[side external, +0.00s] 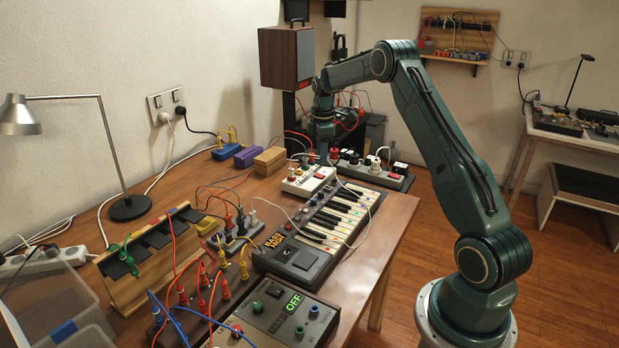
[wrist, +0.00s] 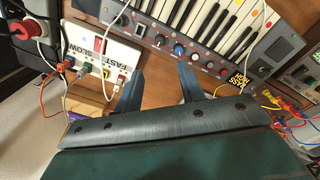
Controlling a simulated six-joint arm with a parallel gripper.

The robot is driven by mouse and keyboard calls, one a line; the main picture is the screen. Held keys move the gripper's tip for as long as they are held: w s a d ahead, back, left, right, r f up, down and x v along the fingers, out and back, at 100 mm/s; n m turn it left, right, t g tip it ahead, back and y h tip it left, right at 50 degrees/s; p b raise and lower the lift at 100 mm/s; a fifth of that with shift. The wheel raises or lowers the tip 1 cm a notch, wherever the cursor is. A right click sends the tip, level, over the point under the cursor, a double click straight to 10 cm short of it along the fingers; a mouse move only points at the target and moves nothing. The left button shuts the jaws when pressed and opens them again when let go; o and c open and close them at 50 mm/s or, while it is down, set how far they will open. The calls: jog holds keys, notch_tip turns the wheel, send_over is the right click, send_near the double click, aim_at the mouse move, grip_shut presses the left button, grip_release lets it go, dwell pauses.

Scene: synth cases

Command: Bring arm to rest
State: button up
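My arm (side external: 440,120) reaches from its stand at the right, up and over to the workbench. My gripper (side external: 323,158) points down just above the bench, close to the white box and behind the keyboard. In the wrist view my gripper (wrist: 161,72) shows two blue-grey fingers spread apart, with bare wood and part of the keyboard's edge seen between them. It is open and holds nothing. I cannot tell the exact height of the fingertips above the bench.
The white FAST/SLOW box (wrist: 108,55) with plugged cables lies beside the left finger. The keyboard (side external: 335,220) is in front. A power strip (side external: 372,170), a speaker (side external: 287,58) and several loose cables surround the gripper. Open floor (side external: 420,225) lies right of the bench.

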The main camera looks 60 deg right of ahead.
jog(key=s+a+r+m+t, duration=0.15)
jog(key=s+a+r, duration=0.35)
jog(key=a+r, duration=0.5)
jog(key=s+a+r+m+t, duration=0.15)
jog(key=s+a+r, duration=0.25)
jog(key=a+r, duration=0.65)
jog(key=s+a+f+m+t, duration=0.1)
jog(key=s+a+m, duration=0.1)
jog(key=s+a, duration=0.5)
jog(key=s+a+f+m+t, duration=0.1)
jog(key=s+a, duration=0.5)
jog(key=s, duration=0.8)
jog(key=shift+a+f+m, duration=0.4)
jog(key=shift+f+m, duration=0.15)
jog(key=shift+m, duration=0.25)
